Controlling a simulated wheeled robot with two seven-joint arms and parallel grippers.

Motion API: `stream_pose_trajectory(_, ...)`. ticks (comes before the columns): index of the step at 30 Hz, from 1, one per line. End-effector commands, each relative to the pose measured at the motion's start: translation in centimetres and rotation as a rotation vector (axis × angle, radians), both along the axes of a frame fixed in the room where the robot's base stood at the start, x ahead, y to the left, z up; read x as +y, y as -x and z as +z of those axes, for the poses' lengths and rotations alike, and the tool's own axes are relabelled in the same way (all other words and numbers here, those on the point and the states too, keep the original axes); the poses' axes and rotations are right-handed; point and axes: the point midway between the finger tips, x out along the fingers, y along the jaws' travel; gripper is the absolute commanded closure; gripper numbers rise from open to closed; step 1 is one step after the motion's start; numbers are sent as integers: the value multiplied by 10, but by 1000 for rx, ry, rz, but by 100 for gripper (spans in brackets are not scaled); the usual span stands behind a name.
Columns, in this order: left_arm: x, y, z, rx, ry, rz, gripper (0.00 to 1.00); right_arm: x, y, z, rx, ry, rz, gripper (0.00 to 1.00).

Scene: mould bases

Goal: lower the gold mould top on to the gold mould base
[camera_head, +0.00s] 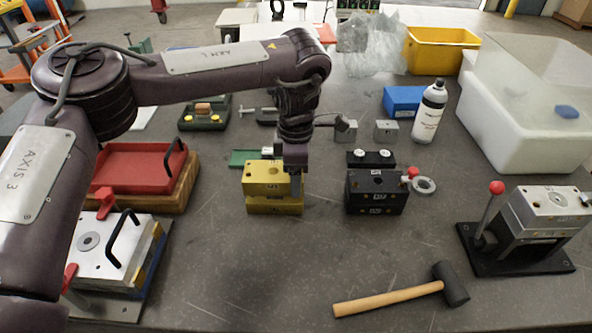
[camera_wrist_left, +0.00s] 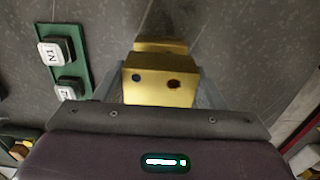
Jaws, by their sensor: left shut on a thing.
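The gold mould top (camera_head: 268,178) is a gold block near the middle of the bench in the head view. The gold mould base (camera_head: 276,208) shows as a gold band directly under it. A thin dark line runs between the two; I cannot tell whether they touch. My left gripper (camera_wrist_left: 160,92) is shut on the gold mould top, a finger at each side. In the wrist view the top (camera_wrist_left: 158,78) has two dark holes, and more gold shows beyond it. The lower contact is hidden there. My right gripper is not in view.
A black mould block (camera_head: 376,192) stands to the right of the gold one. A green strip (camera_head: 243,158) with white-capped pieces lies just behind. A mallet (camera_head: 400,295) lies in front, and a red tray (camera_head: 135,170) is at left. The bench between is clear.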

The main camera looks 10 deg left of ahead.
Motion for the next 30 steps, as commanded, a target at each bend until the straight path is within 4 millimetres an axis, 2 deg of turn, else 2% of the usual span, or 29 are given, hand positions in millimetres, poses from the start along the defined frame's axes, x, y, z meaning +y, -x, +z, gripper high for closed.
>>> stream_pose_trajectory(30,0,0,-15,-2,1,1,87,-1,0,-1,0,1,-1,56)
